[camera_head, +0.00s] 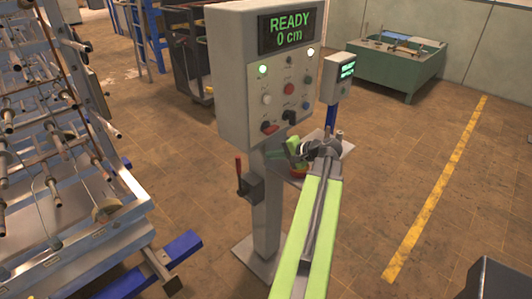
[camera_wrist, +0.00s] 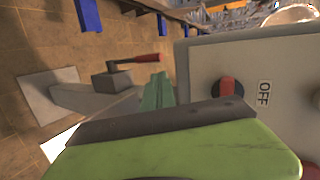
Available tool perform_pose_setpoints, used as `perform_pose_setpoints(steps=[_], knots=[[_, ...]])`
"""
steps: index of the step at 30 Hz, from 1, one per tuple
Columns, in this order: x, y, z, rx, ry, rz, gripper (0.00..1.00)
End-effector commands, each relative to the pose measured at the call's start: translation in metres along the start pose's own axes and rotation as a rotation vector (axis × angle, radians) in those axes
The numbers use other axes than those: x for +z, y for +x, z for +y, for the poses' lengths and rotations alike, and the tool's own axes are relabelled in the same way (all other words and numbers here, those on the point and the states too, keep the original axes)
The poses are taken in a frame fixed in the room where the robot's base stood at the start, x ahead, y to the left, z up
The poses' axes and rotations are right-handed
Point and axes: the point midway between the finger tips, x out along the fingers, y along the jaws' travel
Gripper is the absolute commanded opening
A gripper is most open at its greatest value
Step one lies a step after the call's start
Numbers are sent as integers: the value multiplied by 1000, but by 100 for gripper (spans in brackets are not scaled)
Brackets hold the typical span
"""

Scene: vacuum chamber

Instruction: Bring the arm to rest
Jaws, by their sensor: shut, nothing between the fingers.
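My arm (camera_head: 309,230), light green with a grey middle, reaches up from the bottom of the head view. My gripper (camera_head: 289,150) is at its far end, just right of the control panel's post and below the panel box (camera_head: 262,75). It is shut and empty. In the wrist view a green finger with a dark pad (camera_wrist: 170,140) fills the lower part, close in front of the panel face (camera_wrist: 290,70). A red and black knob (camera_wrist: 228,88) beside an OFF label shows there, near the finger; I cannot tell whether they touch.
The panel display (camera_head: 289,31) reads READY 0 cm. A red-handled lever (camera_head: 240,175) sits on the post. A metal rack (camera_head: 60,150) stands left, a second small panel (camera_head: 337,78) behind, and a green bench (camera_head: 397,67) at the back right. The floor by the yellow line (camera_head: 437,190) is clear.

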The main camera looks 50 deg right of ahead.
Motion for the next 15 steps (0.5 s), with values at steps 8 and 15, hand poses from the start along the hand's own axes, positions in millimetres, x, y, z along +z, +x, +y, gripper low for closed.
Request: perform_pose_setpoints(steps=[8, 15], knots=[[1, 0, 0, 0, -1, -2, 0], [66, 65, -7, 115, -117, -141, 0]])
